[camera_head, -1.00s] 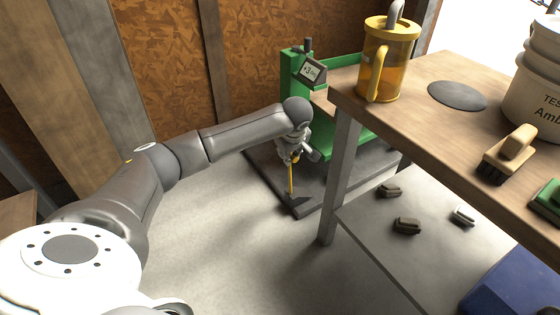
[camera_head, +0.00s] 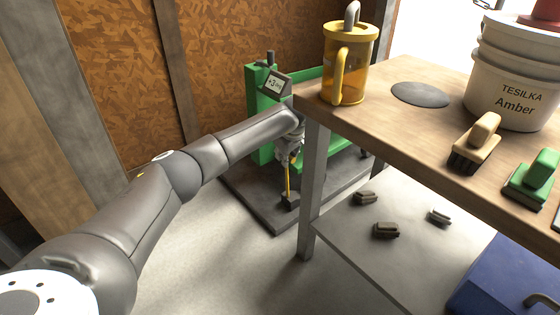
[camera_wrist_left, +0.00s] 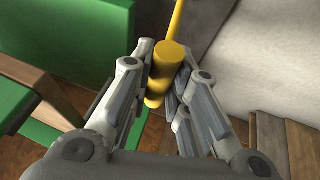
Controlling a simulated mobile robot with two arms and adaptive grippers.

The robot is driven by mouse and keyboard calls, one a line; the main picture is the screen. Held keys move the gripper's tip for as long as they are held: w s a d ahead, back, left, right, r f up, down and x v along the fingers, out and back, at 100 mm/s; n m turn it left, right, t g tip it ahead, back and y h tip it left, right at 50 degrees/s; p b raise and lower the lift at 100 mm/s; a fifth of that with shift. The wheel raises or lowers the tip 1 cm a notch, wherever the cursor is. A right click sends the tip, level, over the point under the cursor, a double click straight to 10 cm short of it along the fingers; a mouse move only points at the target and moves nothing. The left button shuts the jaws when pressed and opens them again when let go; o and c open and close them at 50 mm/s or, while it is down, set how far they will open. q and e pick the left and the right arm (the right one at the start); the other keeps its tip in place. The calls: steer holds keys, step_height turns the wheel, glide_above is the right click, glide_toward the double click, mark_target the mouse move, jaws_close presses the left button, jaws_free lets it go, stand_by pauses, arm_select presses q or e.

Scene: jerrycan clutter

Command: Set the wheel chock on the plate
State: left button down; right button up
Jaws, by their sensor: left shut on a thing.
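My left gripper (camera_head: 290,150) is shut on a yellow handle, which shows between its fingers in the left wrist view (camera_wrist_left: 160,75). A thin yellow rod runs down from it to a small dark block, which looks like the wheel chock (camera_head: 290,201). The chock is low over the dark grey plate (camera_head: 252,200) at the foot of the green stand. I cannot tell whether it touches the plate. In the left wrist view the rod runs to the top edge and the chock is out of sight. My right gripper is not in view.
A table leg (camera_head: 313,190) stands close right of the chock. The wooden table (camera_head: 400,125) holds a yellow jug (camera_head: 345,65), a white bucket (camera_head: 510,85) and brushes (camera_head: 475,145). Dark blocks (camera_head: 386,230) lie on the lower shelf.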

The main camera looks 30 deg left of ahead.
arm_select(q)
steer(key=shift+w+d+r, duration=0.1)
steer(key=shift+w+r, duration=0.1)
steer(key=shift+w, duration=0.15)
steer(key=shift+f, duration=0.15)
stand_by(0.4)
steer(key=c, duration=1.3)
jaws_free()
steer(key=shift+s+f, duration=0.15)
steer(key=shift+f, duration=0.05)
steer(key=shift+s+r+t+p, duration=0.15)
steer(key=shift+r+t+p, duration=0.25)
steer(key=shift+r+p, duration=0.45)
steer(key=shift+s+d+r+m+t+h+p, duration=0.3)
steer(key=shift+r+t+h+p, duration=0.1)
steer(key=shift+r+t+p, duration=0.15)
steer(key=shift+s+d+r+t+h, duration=0.2)
steer(key=shift+r+t+h, duration=0.2)
steer(key=shift+r+t, duration=0.2)
steer(key=shift+s+d+r+t, duration=0.15)
steer(key=shift+d+r+t, duration=0.1)
steer(key=shift+r+t, duration=0.35)
